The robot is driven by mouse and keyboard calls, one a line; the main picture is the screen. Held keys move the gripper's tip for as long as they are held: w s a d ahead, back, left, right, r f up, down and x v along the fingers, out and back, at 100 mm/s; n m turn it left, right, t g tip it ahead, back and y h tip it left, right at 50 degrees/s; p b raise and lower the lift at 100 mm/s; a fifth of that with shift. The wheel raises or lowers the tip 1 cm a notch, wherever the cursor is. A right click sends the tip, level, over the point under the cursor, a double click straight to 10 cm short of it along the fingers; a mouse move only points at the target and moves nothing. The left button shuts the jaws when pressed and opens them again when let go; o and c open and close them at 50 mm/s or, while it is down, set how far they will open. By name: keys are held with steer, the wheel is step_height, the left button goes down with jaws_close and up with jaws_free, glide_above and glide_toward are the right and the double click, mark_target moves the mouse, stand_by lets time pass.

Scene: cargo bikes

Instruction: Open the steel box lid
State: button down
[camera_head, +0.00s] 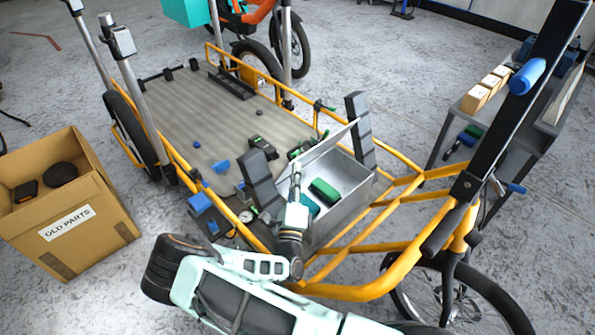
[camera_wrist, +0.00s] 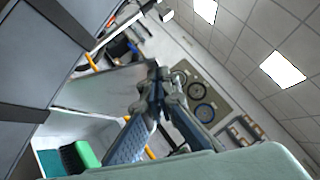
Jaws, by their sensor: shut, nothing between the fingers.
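The steel box (camera_head: 343,211) sits at the front end of the yellow cargo bike's bed. Its lid (camera_head: 325,146) stands raised along the far side, so the inside shows. A green item (camera_head: 324,190) and a teal item (camera_head: 311,206) lie inside. My gripper (camera_head: 296,168) is shut and empty, pointing up at the left end of the box, close to the lid. In the wrist view my gripper (camera_wrist: 154,75) shows shut fingers beside the grey lid (camera_wrist: 98,86). I cannot tell whether they touch it. The green item (camera_wrist: 82,154) shows at lower left.
Dark uprights (camera_head: 260,179) and (camera_head: 359,128) flank the box. Small blue and black parts lie on the bike bed (camera_head: 180,120). An "OLD PARTS" carton (camera_head: 85,225) stands at left. A grey table (camera_head: 510,125) with wooden blocks stands at right.

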steer(key=w+a+r+n+g+y+p, duration=0.1)
steer(key=w+a+r+n+g+p, duration=0.3)
steer(key=w+a+p, duration=0.3)
steer(key=shift+w+a+n+p, duration=0.25)
steer(key=shift+a+n+p, duration=0.25)
steer(key=shift+p, duration=1.1)
steer(key=shift+d, duration=0.1)
steer(key=shift+f, duration=0.1)
